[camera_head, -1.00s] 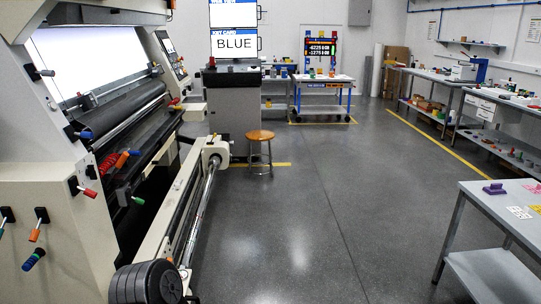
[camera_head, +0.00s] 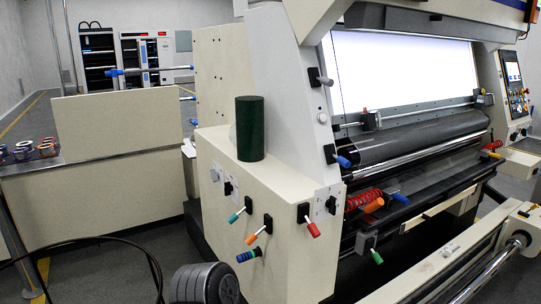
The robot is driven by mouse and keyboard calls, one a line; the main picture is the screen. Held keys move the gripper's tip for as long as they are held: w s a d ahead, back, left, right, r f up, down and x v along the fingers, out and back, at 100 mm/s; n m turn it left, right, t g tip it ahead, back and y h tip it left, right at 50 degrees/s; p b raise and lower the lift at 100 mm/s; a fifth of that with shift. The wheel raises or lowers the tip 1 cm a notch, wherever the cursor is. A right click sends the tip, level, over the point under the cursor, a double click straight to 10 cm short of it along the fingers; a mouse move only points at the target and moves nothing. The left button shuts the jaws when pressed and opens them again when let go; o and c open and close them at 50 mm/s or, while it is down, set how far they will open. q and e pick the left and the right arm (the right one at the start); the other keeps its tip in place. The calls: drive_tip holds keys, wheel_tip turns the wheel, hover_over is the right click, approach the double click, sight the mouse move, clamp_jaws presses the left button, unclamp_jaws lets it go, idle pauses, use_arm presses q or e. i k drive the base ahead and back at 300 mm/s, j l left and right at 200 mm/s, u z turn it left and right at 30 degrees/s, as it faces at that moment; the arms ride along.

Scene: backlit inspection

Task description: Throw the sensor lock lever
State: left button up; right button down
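The machine's cream side cabinet (camera_head: 285,190) carries several small levers with coloured handles. They include a teal one (camera_head: 236,215), an orange one (camera_head: 257,234), a red one (camera_head: 312,227) and a dark blue ribbed one (camera_head: 249,255). Higher on the frame are a blue-handled lever (camera_head: 341,160) and a grey-handled one (camera_head: 322,79). Near the rollers are another orange handle (camera_head: 373,205), a blue one (camera_head: 400,198) and a green one (camera_head: 376,257). No label is legible, so I cannot tell which is the sensor lock lever. Neither gripper is in view.
A dark green cylinder (camera_head: 250,128) stands on the cabinet's ledge. The bright backlit panel (camera_head: 400,70) and dark roller (camera_head: 425,138) are right of it. A low roller rail (camera_head: 440,262) juts out at lower right. A bench with small rolls (camera_head: 22,152) is at left.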

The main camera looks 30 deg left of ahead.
sight(347, 164)
drive_tip(key=i+l+u, duration=0.1)
drive_tip(key=i+u, duration=0.3)
drive_tip(key=i+l+u, duration=0.2)
drive_tip(key=u, duration=0.2)
drive_tip(key=i+l+u, duration=0.25)
drive_tip(key=u, duration=0.15)
